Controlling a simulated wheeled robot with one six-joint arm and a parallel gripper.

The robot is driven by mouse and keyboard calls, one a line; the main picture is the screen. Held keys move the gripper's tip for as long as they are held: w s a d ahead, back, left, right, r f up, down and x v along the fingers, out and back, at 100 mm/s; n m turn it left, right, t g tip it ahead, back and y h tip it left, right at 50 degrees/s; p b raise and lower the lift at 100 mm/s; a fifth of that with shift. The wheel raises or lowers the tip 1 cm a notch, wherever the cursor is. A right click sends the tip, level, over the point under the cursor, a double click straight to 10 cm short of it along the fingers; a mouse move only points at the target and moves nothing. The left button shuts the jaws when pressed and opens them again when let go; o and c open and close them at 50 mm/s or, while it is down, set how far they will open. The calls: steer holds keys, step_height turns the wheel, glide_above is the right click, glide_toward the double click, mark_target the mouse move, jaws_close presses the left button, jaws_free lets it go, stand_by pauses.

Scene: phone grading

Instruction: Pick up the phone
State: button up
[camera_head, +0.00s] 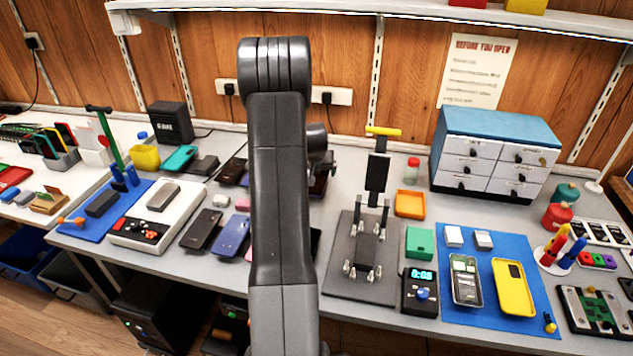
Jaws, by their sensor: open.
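Several phones lie on the grey bench; I cannot tell which one the task means. A dark phone (202,230) and a blue-purple phone (232,236) lie left of my arm. A teal phone (180,158) and a dark phone (231,171) lie farther back. On the right blue mat (463,318) lie an opened phone (466,281) with its inside showing and a yellow phone cover (513,287). My arm rises through the middle and hides part of the bench. My gripper is not visible; only part of my wrist shows behind the arm.
A press stand (352,282) with a yellow handle stands right of my arm, beside a timer (420,292). A drawer cabinet (493,150) stands at the back right. A white console box (155,215) is on the left.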

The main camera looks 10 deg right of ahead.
mark_target(316, 183)
steer(key=shift+p+x, duration=0.4)
steer(key=shift+x, duration=1.95)
steer(key=shift+s+f, duration=0.1)
steer(key=shift+s, duration=0.1)
steer(key=c, duration=1.2)
steer(key=shift+o, duration=0.2)
